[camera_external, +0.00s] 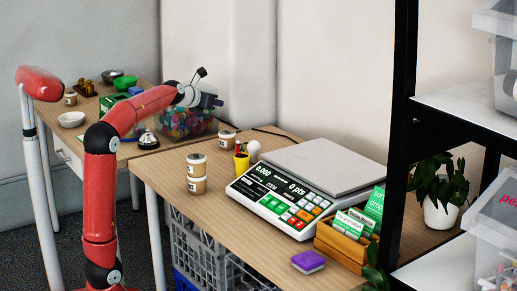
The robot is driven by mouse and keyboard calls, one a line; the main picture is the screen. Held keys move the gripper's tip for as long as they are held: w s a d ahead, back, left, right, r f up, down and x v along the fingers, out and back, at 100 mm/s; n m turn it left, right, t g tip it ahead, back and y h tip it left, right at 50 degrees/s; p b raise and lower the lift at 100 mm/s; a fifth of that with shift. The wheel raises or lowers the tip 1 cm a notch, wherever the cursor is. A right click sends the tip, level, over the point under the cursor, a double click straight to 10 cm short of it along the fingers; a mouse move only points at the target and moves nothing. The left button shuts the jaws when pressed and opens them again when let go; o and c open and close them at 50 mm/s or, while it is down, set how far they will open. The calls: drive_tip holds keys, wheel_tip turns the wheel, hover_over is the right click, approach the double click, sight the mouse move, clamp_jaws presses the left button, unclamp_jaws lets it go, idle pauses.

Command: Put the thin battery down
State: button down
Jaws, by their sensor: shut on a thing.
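My gripper (217,100) is at the end of the red arm, above and at the right of a clear tub (187,124) full of colourful small pieces. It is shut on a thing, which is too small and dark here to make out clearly. The thin battery cannot be picked out anywhere else in this view.
A scale (290,193) with a grey plate fills the middle of the front table (170,170). Jars (196,185), a yellow pen cup (241,162), a card box (345,240) and a purple block (308,261) stand around it. A call bell (148,140) and bowls (72,119) are on the rear table. A black shelf post (402,100) is at the right.

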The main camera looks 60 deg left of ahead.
drive_tip(key=s+d+f+m+h, duration=0.2)
drive_tip(key=s+d+f, duration=0.1)
drive_tip(key=d, duration=0.9)
drive_tip(key=s+d+f+m+h, duration=0.1)
drive_tip(key=s+d+f+h, duration=0.15)
drive_tip(key=d, duration=0.95)
wheel_tip(320, 180, up, 15)
drive_tip(key=m+g+h+p, duration=0.2)
drive_tip(key=m+g+h, duration=0.3)
drive_tip(key=m+h, duration=0.55)
hover_over(249, 156)
wheel_tip(249, 156, down, 20)
drive_tip(key=b, duration=0.6)
drive_tip(key=shift+r+m, duration=0.2)
drive_tip(key=shift+m, duration=0.15)
drive_tip(key=c, duration=1.5)
unclamp_jaws()
drive_tip(key=shift+w, duration=0.15)
drive_tip(key=shift+d+r, duration=0.1)
drive_tip(key=shift+r, duration=0.1)
